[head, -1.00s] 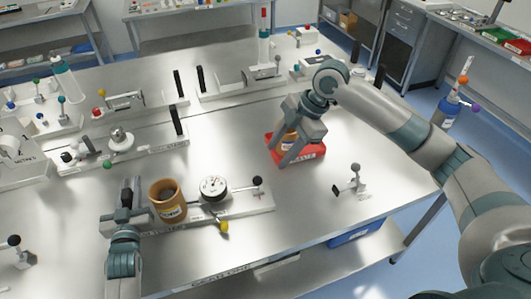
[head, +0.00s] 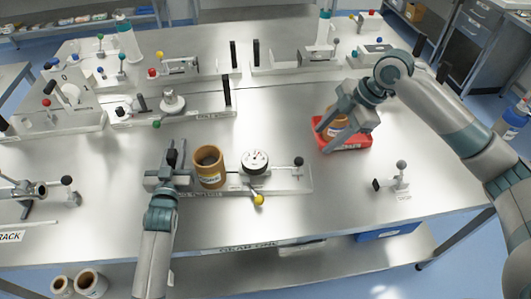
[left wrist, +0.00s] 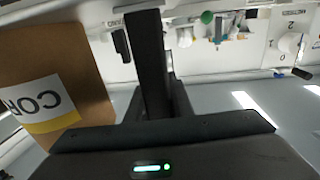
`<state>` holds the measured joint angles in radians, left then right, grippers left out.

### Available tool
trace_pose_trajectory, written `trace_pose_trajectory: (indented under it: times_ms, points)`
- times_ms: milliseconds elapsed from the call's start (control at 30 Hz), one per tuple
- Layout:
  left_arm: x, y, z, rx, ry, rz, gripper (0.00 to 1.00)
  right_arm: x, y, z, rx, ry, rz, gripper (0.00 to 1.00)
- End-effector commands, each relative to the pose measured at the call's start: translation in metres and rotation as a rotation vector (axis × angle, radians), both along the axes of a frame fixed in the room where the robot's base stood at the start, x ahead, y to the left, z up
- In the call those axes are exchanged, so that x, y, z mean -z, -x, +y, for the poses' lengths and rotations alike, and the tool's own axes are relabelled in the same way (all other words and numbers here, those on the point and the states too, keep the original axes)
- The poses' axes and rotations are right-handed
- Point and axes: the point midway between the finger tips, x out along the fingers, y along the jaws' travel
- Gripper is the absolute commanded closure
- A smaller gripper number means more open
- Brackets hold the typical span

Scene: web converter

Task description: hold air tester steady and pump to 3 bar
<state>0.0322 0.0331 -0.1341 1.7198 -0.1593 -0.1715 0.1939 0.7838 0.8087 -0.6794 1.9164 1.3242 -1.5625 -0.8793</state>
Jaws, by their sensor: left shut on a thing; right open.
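The air tester (head: 285,179) is a flat metal base near the table's front. It carries a round white gauge (head: 255,160), a yellow-knobbed lever (head: 259,199) and a black-knobbed post at its right end. A brown cup-shaped core (head: 210,168) stands beside the gauge; its label fills the left of the left wrist view (left wrist: 45,100). My left gripper (head: 172,160) is shut on a dark upright handle at the tester's left end, left of the core; the grip itself is partly hidden. My right gripper (head: 335,124) is open, its fingers around another brown core in a red tray.
The red tray (head: 350,145) sits right of the tester. A small stand with grey and black knobs (head: 395,177) is near the right edge. Several fixtures with black uprights line the back. Bare tabletop lies between the tester and the small stand.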

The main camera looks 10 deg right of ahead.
Motion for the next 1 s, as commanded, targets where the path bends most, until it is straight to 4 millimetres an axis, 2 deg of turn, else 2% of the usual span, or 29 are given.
trace_pose_trajectory:
  times_ms: [33,200,367,400,667,1000]
  points:
    - [0.013,0.003,0.001,-0.002,-0.004,0.025,1.00,0.001,0.000,0.000,0.000,0.000,0.000,0.57]
    - [0.013,0.003,0.001,-0.002,-0.004,0.025,1.00,0.001,0.000,0.000,0.000,0.000,0.000,0.60]
    - [0.013,0.003,0.001,-0.002,-0.004,0.025,1.00,0.001,0.000,-0.001,0.013,-0.003,0.005,0.98]
    - [0.013,0.003,0.001,-0.002,-0.004,0.025,1.00,0.002,0.000,-0.001,0.023,-0.006,0.007,1.00]
    - [0.013,0.003,0.001,-0.002,-0.004,0.025,1.00,0.005,0.002,-0.011,0.208,-0.054,0.069,1.00]
    - [0.013,0.003,0.001,-0.002,-0.004,0.025,1.00,0.010,0.007,-0.035,0.690,-0.192,0.238,1.00]
